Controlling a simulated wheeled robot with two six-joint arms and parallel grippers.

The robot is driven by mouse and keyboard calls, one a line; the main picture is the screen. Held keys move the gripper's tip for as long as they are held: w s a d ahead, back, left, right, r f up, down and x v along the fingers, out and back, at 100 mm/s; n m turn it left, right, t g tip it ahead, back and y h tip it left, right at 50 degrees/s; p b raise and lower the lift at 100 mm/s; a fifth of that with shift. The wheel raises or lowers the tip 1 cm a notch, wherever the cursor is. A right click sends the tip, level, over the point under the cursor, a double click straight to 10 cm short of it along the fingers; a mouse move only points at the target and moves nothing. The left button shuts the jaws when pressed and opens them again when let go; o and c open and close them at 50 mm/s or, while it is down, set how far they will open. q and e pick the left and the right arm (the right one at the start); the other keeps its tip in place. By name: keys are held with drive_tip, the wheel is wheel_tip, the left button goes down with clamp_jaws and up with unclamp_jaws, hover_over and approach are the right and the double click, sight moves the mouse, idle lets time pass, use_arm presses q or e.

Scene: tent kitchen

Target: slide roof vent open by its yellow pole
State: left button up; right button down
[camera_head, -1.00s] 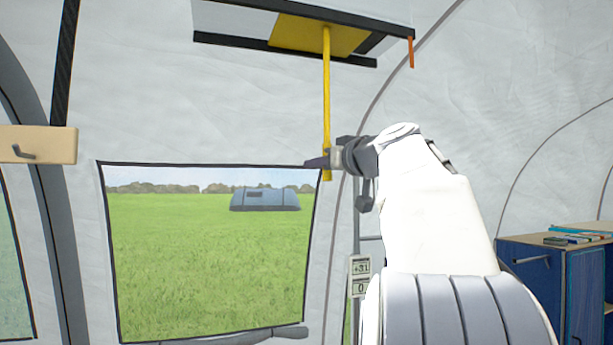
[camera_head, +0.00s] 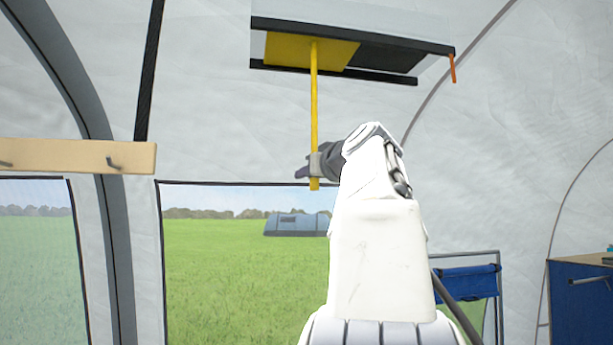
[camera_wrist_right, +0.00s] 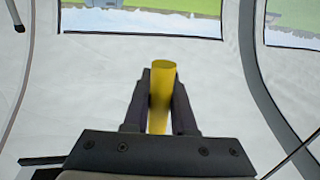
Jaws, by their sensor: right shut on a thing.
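The roof vent has a yellow panel (camera_head: 290,50) in a black-edged frame (camera_head: 350,33) in the ceiling. The panel sits toward the left part of the frame, and a dark area (camera_head: 385,57) shows to its right. The yellow pole (camera_head: 314,110) hangs straight down from the panel. My right gripper (camera_head: 316,165) is shut on the pole near its lower end, with a short bit of pole below the fingers. In the right wrist view the pole (camera_wrist_right: 161,92) stands between the two dark fingers. My left gripper is out of view.
An orange tab (camera_head: 453,68) hangs at the frame's right end. A wooden rail with hooks (camera_head: 75,155) is at the left. A window (camera_head: 240,265) is behind the arm. A blue chair (camera_head: 468,280) and blue cabinet (camera_head: 580,305) stand at the right. Space around the pole looks clear.

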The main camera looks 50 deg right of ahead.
drive_tip(key=shift+a+r, duration=0.1)
drive_tip(key=shift+a, duration=0.05)
drive_tip(key=c, duration=0.7)
unclamp_jaws()
drive_tip(key=shift+w+a, duration=0.1)
drive_tip(key=shift+c, duration=0.2)
drive_tip(key=b+v, duration=0.4)
drive_tip(key=v, duration=0.6)
drive_tip(key=shift+s, duration=0.35)
